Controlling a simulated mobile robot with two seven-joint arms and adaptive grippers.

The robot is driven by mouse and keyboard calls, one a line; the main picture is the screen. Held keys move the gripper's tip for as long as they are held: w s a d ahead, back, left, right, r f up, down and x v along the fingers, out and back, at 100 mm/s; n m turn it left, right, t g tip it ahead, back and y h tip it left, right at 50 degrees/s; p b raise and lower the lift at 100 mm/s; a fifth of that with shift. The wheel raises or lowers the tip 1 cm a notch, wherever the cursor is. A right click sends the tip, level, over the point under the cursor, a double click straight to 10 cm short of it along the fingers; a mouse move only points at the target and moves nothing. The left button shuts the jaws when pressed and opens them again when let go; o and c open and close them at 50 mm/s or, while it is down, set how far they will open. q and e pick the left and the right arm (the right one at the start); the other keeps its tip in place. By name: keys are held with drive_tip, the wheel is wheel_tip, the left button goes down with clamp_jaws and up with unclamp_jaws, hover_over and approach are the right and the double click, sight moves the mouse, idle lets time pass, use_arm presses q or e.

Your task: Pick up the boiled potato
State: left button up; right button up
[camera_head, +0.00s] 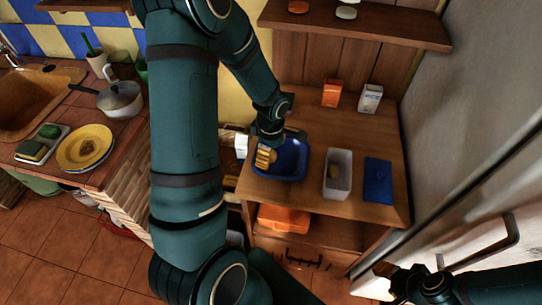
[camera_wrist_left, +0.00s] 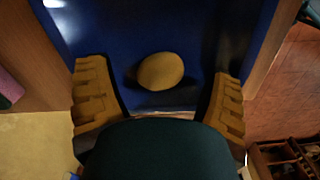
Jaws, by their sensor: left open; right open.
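The boiled potato (camera_wrist_left: 161,71), a rounded yellow-brown lump, lies in the blue tray (camera_wrist_left: 205,25) in the left wrist view. My left gripper (camera_wrist_left: 159,98) is open, with its two yellow fingers apart on either side of the potato and not touching it. In the head view my left gripper (camera_head: 265,157) reaches down over the left part of the blue tray (camera_head: 296,170), and I cannot make out the potato behind it. My right gripper (camera_head: 384,270) is open and empty at the lower right, away from the wooden cabinet.
A white container (camera_head: 338,186) with a yellowish item inside and a blue flat box (camera_head: 378,180) stand right of the tray on the wooden cabinet (camera_head: 315,118). Two cartons stand behind. A shelf (camera_head: 372,27) hangs above. A fridge door is at right.

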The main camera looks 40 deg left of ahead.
use_arm(q)
drive_tip(key=shift+f, duration=0.55)
drive_tip(key=c, duration=1.2)
wheel_tip(320, 180, up, 10)
drive_tip(key=shift+r+p, duration=0.1)
drive_tip(key=shift+p, duration=0.7)
